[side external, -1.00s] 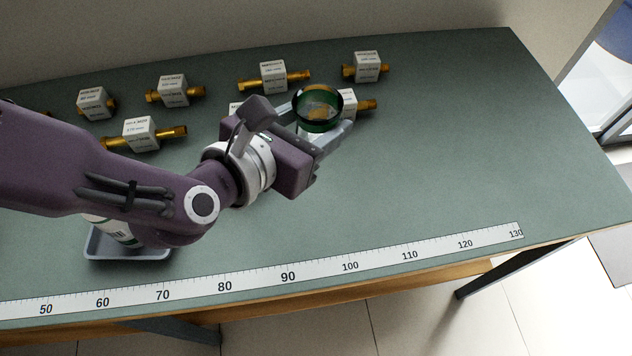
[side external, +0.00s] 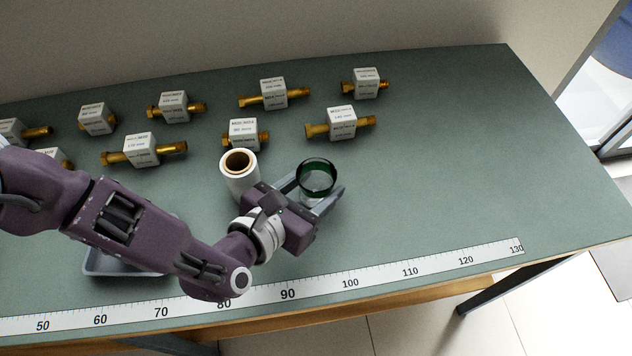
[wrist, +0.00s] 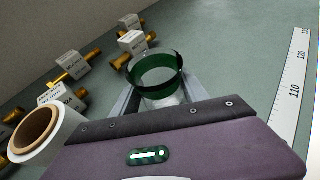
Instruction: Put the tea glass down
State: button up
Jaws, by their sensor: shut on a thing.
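The tea glass (side external: 317,178) is clear with a dark green band around its rim. It is upright between the fingers of my gripper (side external: 318,194), which is shut on it. In the wrist view the glass (wrist: 156,75) stands between the two fingers, its green rim above them. The lower part of the glass is partly hidden by my gripper (wrist: 158,100), and I cannot tell whether its base touches the bench.
A white paper roll (side external: 239,176) stands just left of my gripper. Brass fittings with white labelled blocks (side external: 341,123) lie in rows behind. A grey tray (side external: 105,264) is partly hidden by my arm. A ruler strip (side external: 410,270) runs along the front edge. The bench (side external: 450,170) is clear to the right.

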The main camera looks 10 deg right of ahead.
jog(key=o, duration=1.4)
jog(key=shift+s+r, duration=0.1)
jog(key=shift+r, duration=0.05)
jog(key=v, duration=1.2)
